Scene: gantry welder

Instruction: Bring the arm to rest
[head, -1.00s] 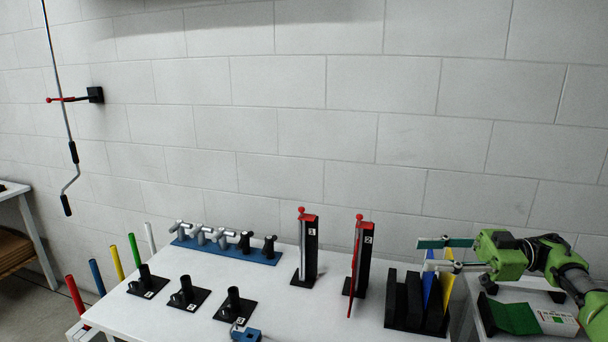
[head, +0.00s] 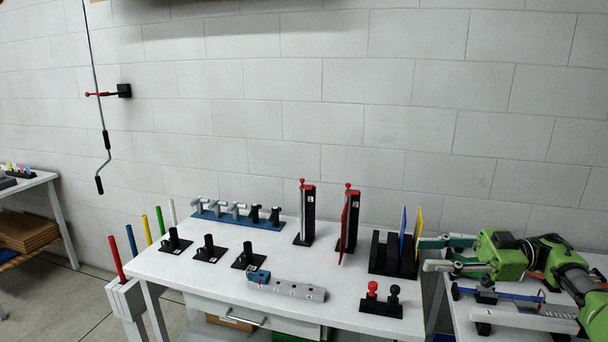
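My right arm, green and black, comes in from the right edge over the right-hand table. Its gripper (head: 428,254) is open, its two fingers apart with nothing seen between them. The fingertips point left, just right of the black slotted rack (head: 379,264) as seen in the picture. That rack holds a blue plate (head: 403,232) and a yellow plate (head: 418,232). I cannot tell the exact depth between the fingertips and the yellow plate. My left gripper is not in view.
The white table (head: 215,285) carries two upright black stands with red tops (head: 309,215), a blue rack of grey and black fittings (head: 236,218), black holders (head: 210,250), a grey block (head: 290,288) and red and black knobs (head: 382,296). A blue-handled tool (head: 500,294) lies below my arm.

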